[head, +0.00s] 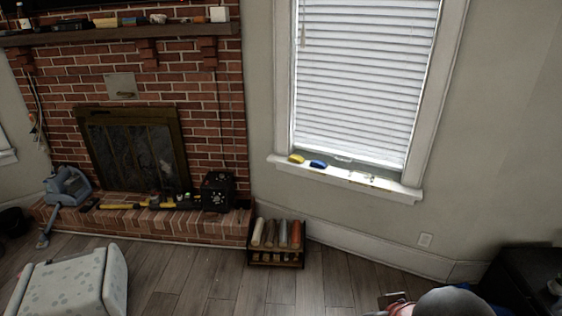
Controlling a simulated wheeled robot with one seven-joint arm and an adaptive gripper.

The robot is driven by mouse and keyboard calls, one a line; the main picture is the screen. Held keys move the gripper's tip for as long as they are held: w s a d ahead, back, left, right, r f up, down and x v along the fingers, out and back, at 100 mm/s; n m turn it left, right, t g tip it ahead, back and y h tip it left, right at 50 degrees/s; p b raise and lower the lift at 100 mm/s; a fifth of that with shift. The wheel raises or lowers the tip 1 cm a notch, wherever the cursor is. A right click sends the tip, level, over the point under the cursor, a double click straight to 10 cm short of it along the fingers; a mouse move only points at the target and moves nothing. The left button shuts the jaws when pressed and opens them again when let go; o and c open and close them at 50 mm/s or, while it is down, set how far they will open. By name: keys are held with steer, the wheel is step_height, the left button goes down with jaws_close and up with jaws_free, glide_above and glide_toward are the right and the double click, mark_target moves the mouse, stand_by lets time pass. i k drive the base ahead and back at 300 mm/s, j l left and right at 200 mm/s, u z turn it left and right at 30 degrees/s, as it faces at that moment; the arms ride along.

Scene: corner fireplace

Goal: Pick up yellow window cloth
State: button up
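A small yellow item (296,158), which looks like the yellow window cloth, lies at the left end of the white window sill (400,193). A blue item of similar size (318,164) lies just to its right. At this distance I cannot make out the yellow item's folds or texture. Part of my arm, rounded and grey, shows at the bottom edge right of centre, well below and to the right of the sill. I cannot make out my gripper's fingers in this view.
Small clear items lie farther right on the sill. A rack of rolls (276,243) stands on the floor below, beside the brick hearth (150,222). A spotted light seat (70,284) is at lower left, and dark furniture (525,275) at lower right. The floor (320,280) between is clear.

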mark_target(294, 158)
steer(key=i+l+u, duration=0.2)
steer(key=u, duration=0.2)
steer(key=i+l+u, duration=0.5)
steer(key=i+l, duration=0.5)
steer(key=l, duration=0.2)
steer(key=i+l+u, duration=0.15)
steer(key=i+l, duration=0.4)
steer(key=l, duration=0.3)
steer(key=i+l+u, duration=0.15)
steer(key=l, duration=0.25)
steer(key=i+l, duration=0.25)
steer(key=l, duration=0.2)
steer(key=i+l, duration=0.3)
steer(key=l, duration=0.15)
steer(key=i+l, duration=0.25)
steer(key=l, duration=0.15)
